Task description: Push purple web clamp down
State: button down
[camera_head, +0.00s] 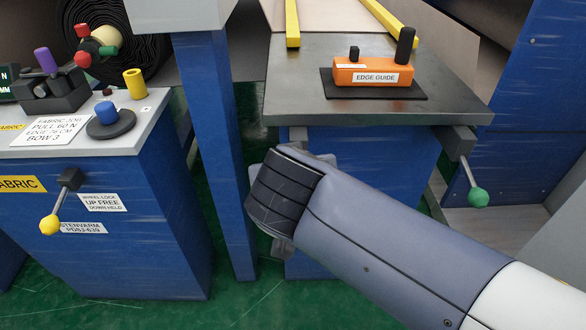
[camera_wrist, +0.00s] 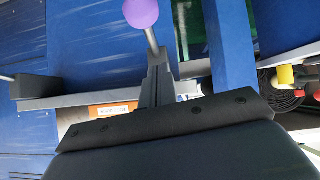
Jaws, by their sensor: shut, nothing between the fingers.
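The purple web clamp shows in the wrist view as a purple ball knob (camera_wrist: 140,13) on a thin metal rod, cut by the top edge. In the head view it is not visible; my arm covers that area. My gripper (camera_wrist: 156,58) is shut and empty, its narrow fingers pointing toward the knob and overlapping the lower end of the rod in the picture. I cannot tell whether they touch it. In the head view my wrist hangs in front of the blue stand below the grey table, with the fingertips mostly hidden.
The grey table (camera_head: 310,105) carries the orange edge guide block (camera_head: 373,75). A green-knobbed lever (camera_head: 478,197) hangs at its right corner. A blue post (camera_head: 215,150) stands close left of my wrist. The left console has a yellow-knobbed lever (camera_head: 50,224) and a purple-topped handle (camera_head: 46,61).

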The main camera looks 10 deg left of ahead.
jog(key=p+v, duration=0.1)
jog(key=v, duration=0.8)
jog(key=shift+s+d+p, duration=0.15)
jog(key=shift+s+p, duration=0.25)
jog(key=shift+s, duration=0.1)
jog(key=shift+f, duration=0.1)
jog(key=b+x, duration=0.2)
jog(key=x, duration=0.8)
jog(key=shift+w+b, duration=0.25)
jog(key=shift+b, duration=0.1)
jog(key=shift+s+r+p, duration=0.15)
jog(key=shift+r+p, duration=0.5)
jog(key=shift+p, duration=0.3)
jog(key=shift+g+p, duration=0.3)
jog(key=shift+p, duration=0.55)
jog(key=p, duration=0.3)
jog(key=shift+f+g, duration=0.1)
jog(key=shift+g, duration=0.3)
jog(key=g+p, duration=0.1)
jog(key=p, duration=0.3)
jog(key=shift+d+f+h, duration=0.1)
jog(key=shift+d+h, duration=0.2)
jog(key=shift+p, duration=0.75)
jog(key=shift+f+b, duration=0.15)
jog(key=shift+b, duration=0.15)
